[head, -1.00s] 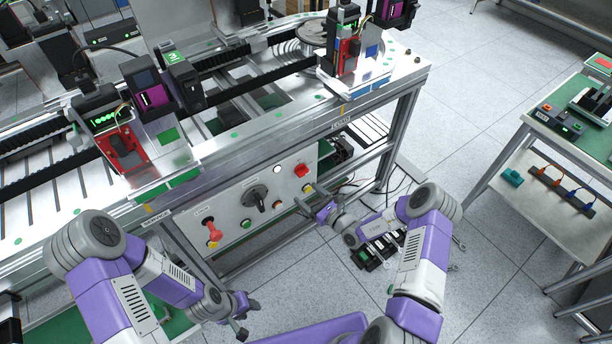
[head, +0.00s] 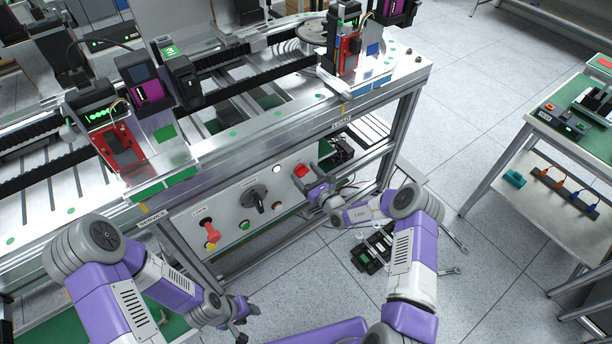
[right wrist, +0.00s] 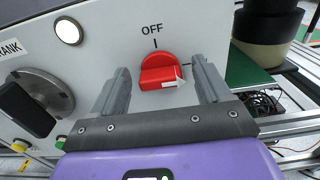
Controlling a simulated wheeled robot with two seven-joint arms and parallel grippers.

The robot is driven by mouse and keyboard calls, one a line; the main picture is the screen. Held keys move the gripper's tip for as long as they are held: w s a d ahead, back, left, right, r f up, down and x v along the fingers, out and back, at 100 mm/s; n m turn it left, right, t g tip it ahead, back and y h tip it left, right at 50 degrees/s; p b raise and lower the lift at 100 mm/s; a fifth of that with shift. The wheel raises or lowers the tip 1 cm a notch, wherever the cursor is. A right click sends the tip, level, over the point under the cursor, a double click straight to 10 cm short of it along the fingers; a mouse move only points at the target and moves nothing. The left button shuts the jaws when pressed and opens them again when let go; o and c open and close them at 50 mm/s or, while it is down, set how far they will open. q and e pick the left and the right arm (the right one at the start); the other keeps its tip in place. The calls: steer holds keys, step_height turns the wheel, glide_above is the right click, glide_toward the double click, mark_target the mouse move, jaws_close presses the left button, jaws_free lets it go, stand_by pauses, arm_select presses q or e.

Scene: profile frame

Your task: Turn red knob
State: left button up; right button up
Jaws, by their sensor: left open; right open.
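The red knob (right wrist: 160,72) is on the grey-white control panel (head: 190,219), below an OFF label and tick mark. A white arrow on the knob points right in the right wrist view. In the head view the knob (head: 301,170) is on the panel's right part. My right gripper (right wrist: 160,85) is open, its fingers on either side of the knob, with gaps visible; depth to the knob is hard to tell. It also shows in the head view (head: 313,178). My left gripper (head: 248,322) is open and empty, low, away from the panel.
The machine's metal frame surrounds the panel. A green-topped table (head: 575,115) stands at right, with open floor between.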

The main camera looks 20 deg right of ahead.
steer(key=c, duration=1)
steer(key=shift+c, duration=0.2)
steer(key=n+p, duration=0.2)
steer(key=n, duration=0.1)
steer(key=shift+s+a, duration=0.1)
steer(key=n+p, duration=0.2)
steer(key=n, duration=0.2)
steer(key=shift+a+n, duration=0.1)
steer(key=shift+n, duration=0.3)
steer(key=n+p, duration=0.1)
steer(key=n, duration=0.1)
steer(key=n+p, duration=0.1)
steer(key=n, duration=0.2)
steer(key=shift+f+n, duration=0.2)
steer(key=shift+n, duration=0.1)
steer(key=shift+f+n+p, duration=0.15)
steer(key=shift+n+p, duration=0.65)
steer(key=shift+n, duration=1.4)
